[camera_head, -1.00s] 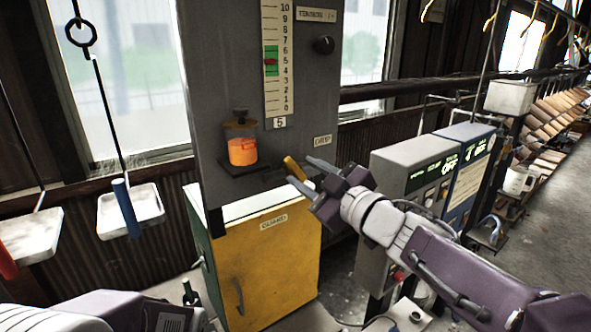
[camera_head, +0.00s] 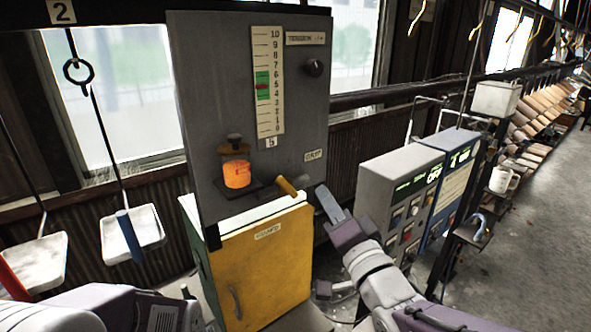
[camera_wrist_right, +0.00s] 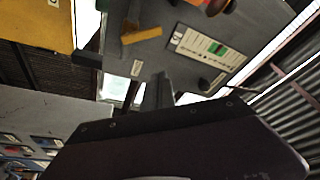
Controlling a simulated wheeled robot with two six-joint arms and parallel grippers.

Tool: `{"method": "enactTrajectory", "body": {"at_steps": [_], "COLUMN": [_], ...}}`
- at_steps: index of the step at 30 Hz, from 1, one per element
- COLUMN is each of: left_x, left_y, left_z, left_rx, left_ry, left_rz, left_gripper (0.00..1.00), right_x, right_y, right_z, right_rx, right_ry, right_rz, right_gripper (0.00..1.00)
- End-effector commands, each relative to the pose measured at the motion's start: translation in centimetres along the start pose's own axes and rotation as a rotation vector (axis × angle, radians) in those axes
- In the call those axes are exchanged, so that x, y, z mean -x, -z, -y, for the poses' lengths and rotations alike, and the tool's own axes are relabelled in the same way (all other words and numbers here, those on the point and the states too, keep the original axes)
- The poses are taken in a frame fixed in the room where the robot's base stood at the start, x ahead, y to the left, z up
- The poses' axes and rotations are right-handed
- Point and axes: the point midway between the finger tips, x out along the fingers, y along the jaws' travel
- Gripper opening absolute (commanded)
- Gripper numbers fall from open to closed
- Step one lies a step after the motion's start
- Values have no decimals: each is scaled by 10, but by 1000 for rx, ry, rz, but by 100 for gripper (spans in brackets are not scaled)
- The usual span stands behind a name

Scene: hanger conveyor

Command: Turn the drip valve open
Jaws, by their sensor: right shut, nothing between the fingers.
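The drip valve's yellow handle (camera_head: 286,187) sticks out of the lower right of the grey panel (camera_head: 215,110), below a small label (camera_head: 313,155). It points down and to the right. My right gripper (camera_head: 323,192) is shut and empty, just right of the handle, with a small gap between them in the picture. In the right wrist view the yellow handle (camera_wrist_right: 141,36) shows at the upper middle, clear of the shut fingers (camera_wrist_right: 160,85). My left arm shows at the lower left, but its fingers are out of view.
A glowing orange cup (camera_head: 236,173) sits on a small shelf left of the handle. A yellow cabinet (camera_head: 265,265) stands below. Trays (camera_head: 145,228) hang at the left.

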Motion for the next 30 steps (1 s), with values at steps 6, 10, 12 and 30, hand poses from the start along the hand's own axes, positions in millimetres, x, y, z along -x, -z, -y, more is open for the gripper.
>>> {"method": "enactTrajectory", "body": {"at_steps": [6,10,12,30], "left_x": [-34,-66,-81,-94], "left_y": [-4,-7,-9,-10], "left_z": [1,1,2,2], "left_rx": [0,0,0,0], "left_ry": [0,0,0,0], "left_rz": [1,1,1,0], "left_gripper": [44,44,44,44], "right_x": [-7,-15,-19,-96], "right_y": [-8,-11,-11,-17], "right_z": [-11,-14,-13,0], "right_rx": [2,3,3,0], "right_ry": [8,10,9,1], "right_rz": [2,5,5,8], "right_gripper": [0,0,0,0]}}
